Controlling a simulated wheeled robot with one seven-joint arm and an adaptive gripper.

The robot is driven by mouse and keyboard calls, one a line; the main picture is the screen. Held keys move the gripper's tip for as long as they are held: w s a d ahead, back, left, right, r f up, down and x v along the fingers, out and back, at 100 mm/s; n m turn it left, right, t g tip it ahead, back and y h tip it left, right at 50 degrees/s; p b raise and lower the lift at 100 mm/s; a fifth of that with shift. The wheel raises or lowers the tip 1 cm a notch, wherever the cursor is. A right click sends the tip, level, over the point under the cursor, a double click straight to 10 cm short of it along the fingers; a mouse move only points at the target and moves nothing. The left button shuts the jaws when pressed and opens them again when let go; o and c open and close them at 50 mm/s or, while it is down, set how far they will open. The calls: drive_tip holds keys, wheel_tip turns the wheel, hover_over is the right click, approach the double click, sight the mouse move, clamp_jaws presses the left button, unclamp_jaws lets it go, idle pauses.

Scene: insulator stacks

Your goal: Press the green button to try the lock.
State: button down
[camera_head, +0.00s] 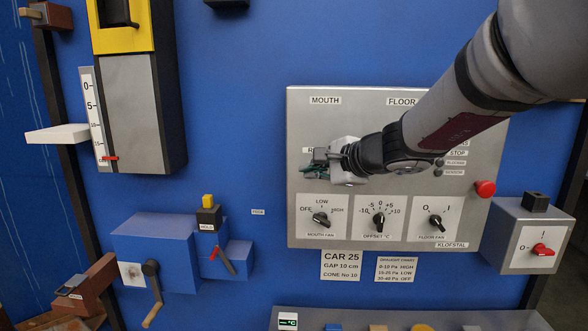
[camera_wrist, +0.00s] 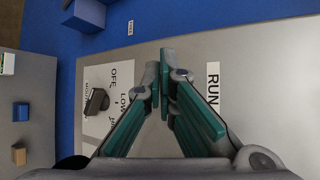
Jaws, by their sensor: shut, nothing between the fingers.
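My gripper (camera_head: 312,168) is in front of the grey control panel (camera_head: 420,243), over its left part, just above the MOUTH FAN knob (camera_head: 321,219). In the wrist view my gripper (camera_wrist: 160,82) shows teal fingers closed together with nothing between them. The RUN label (camera_wrist: 213,89) shows beside the fingers there, and its first letter shows above my gripper in the head view. I see no green button in either view; my gripper and wrist cover part of the panel. I cannot tell whether the fingertips touch anything.
A grey box with a red switch (camera_head: 542,250) stands at right. A crank (camera_head: 152,290) and a red-handled lever (camera_head: 222,259) stick out at lower left.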

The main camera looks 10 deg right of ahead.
drive_tip(key=shift+w, duration=0.1)
drive_tip(key=shift+w+d, duration=0.15)
drive_tip(key=shift+w, duration=0.15)
drive_tip(key=shift+w+d+b, duration=0.15)
drive_tip(key=shift+w+b, duration=0.2)
drive_tip(key=shift+w, duration=0.15)
idle(0.8)
drive_tip(key=shift+s, duration=0.2)
drive_tip(key=shift+s+a, duration=0.25)
drive_tip(key=shift+s, duration=0.45)
drive_tip(key=shift+s, duration=0.1)
drive_tip(key=shift+s+a, duration=0.25)
drive_tip(key=shift+s, duration=0.5)
drive_tip(key=shift+s+a, duration=0.3)
drive_tip(key=shift+s, duration=0.5)
drive_tip(key=shift+s+a, duration=0.25)
drive_tip(key=shift+s, duration=0.5)
